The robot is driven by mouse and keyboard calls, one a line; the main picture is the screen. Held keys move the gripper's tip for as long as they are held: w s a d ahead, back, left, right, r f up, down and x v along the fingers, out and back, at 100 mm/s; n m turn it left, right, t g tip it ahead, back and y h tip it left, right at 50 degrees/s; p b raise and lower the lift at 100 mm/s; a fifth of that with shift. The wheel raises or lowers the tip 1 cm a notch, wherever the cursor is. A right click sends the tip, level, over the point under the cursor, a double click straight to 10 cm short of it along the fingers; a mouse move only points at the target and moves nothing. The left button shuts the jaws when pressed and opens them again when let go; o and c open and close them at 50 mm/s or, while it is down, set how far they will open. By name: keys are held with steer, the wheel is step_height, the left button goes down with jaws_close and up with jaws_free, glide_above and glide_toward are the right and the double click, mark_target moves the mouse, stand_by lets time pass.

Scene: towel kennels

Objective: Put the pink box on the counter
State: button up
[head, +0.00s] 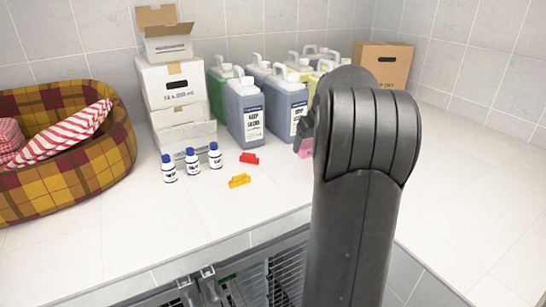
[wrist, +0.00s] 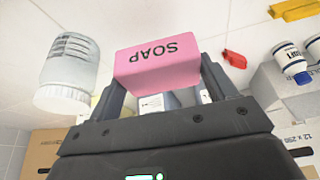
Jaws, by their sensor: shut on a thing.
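The pink box (wrist: 157,62), marked SOAP, is between the two fingers of my gripper (wrist: 163,82) in the wrist view. The gripper is shut on it. In the head view only a small pink part of the box (head: 305,148) shows at the left edge of my arm, in front of the jugs; my arm hides the rest and most of the gripper. The white tiled counter (head: 450,190) lies around and beyond the box. I cannot tell whether the box touches the counter.
Grey jugs (head: 245,112) stand behind, with cartons (head: 172,85) to their left. A plaid basket (head: 80,165) is far left.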

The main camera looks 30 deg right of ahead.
steer(key=w+a+f, duration=0.1)
steer(key=w, duration=0.1)
steer(key=w+a+f, duration=0.2)
steer(key=w+f, duration=0.1)
steer(key=shift+w+a, duration=0.3)
steer(key=shift+w, duration=0.05)
steer(key=shift+f, duration=2)
steer(key=shift+f, duration=0.1)
steer(key=o, duration=1)
steer(key=shift+o, duration=0.2)
